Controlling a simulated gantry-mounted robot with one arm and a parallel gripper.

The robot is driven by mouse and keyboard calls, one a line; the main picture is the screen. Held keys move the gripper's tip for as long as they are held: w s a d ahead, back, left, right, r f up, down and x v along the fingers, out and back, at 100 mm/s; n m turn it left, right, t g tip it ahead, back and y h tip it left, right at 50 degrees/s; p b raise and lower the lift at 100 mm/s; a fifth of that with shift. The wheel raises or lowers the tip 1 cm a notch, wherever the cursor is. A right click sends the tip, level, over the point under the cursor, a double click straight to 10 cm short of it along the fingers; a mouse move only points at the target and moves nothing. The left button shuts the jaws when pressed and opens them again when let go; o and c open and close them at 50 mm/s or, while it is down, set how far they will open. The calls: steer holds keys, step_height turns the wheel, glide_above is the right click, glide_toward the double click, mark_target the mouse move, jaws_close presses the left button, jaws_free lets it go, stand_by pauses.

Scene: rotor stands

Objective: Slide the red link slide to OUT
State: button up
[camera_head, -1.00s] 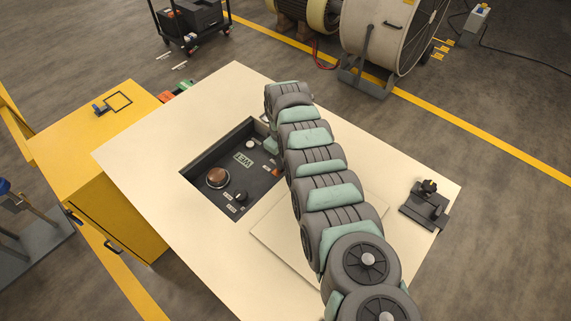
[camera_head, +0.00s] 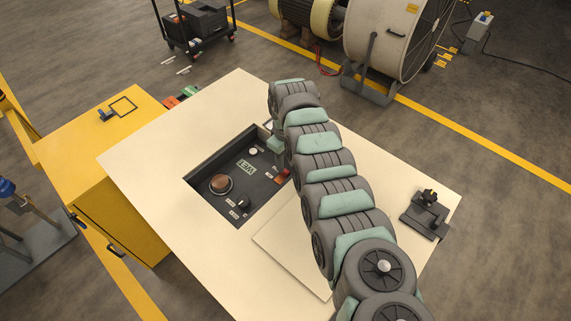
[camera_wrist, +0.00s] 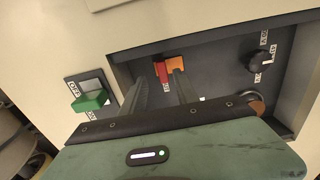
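The red link slide (camera_head: 283,175) is at the right edge of the recessed dark panel (camera_head: 210,163) in the head view, partly beside my arm. In the wrist view the slide's red part (camera_wrist: 161,72) lies beyond and between my fingertips, with an orange block (camera_wrist: 175,63) right of it at the right fingertip. My gripper (camera_wrist: 162,82) is open, its two dark fingers apart and pointing at the panel. I cannot tell whether the right finger touches the orange block. The slide's OUT marking is not readable.
A green switch (camera_wrist: 90,101) marked OFF stands left of my fingers. A black knob (camera_wrist: 258,62) is on the right. The head view shows a copper knob (camera_head: 220,183), a white button (camera_head: 253,151) and a black clamp-like fixture (camera_head: 425,208) on the pale tabletop (camera_head: 160,165).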

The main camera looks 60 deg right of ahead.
step_height(320, 180, up, 7)
stand_by(0.3)
stand_by(0.5)
